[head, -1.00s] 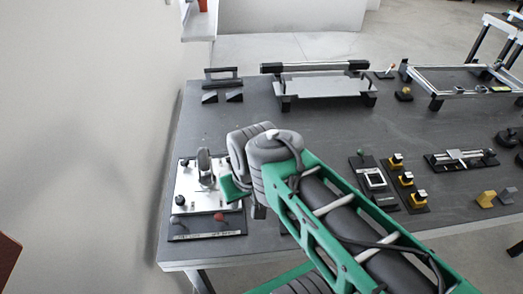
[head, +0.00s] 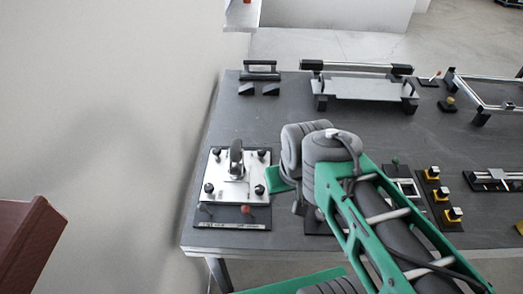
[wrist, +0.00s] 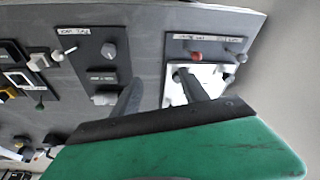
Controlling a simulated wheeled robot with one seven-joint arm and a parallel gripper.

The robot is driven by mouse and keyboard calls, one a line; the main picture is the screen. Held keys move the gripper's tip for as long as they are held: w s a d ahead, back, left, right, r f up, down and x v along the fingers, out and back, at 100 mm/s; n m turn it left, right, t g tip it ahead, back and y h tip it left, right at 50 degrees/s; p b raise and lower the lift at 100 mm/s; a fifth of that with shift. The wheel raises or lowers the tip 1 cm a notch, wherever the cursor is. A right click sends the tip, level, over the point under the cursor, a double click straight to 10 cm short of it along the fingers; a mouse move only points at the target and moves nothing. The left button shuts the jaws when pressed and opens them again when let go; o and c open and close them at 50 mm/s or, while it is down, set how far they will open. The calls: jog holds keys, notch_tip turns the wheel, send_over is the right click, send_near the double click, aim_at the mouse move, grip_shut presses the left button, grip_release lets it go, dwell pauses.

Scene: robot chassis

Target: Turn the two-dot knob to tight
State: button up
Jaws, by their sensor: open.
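A dark board (head: 234,214) at the near left of the table carries a bright metal plate (head: 235,190) with a dark knob near each corner, including the front right one (head: 258,189). A grey handle (head: 237,160) stands at the plate's back middle. A red knob (head: 245,210) and a grey-green knob (head: 205,208) sit in front, above a label strip. Knob dots are too small to make out. My gripper is just right of the board in the head view. In the wrist view my gripper (wrist: 160,77) is open and empty, one finger overlapping the plate.
A second dark panel (wrist: 85,70) with a label, a grey knob (wrist: 109,51) and a light block lies beside the board. Yellow-based buttons (head: 433,174) stand right of my arm. A wall is close on the left, with a red-brown edge (head: 28,245) near me.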

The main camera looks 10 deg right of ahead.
jog(key=w+r+n, duration=0.2)
jog(key=w, duration=0.3)
jog(key=n+g+p, duration=0.1)
jog(key=n+g, duration=0.2)
jog(key=n, duration=0.9)
send_over(261, 150)
notch_tip(261, 150, down, 7)
jog(key=shift+s+f, duration=0.1)
notch_tip(261, 150, down, 8)
jog(key=shift+r+p, duration=0.2)
jog(key=shift+p, duration=0.35)
jog(key=shift+c, duration=0.3)
grip_shut()
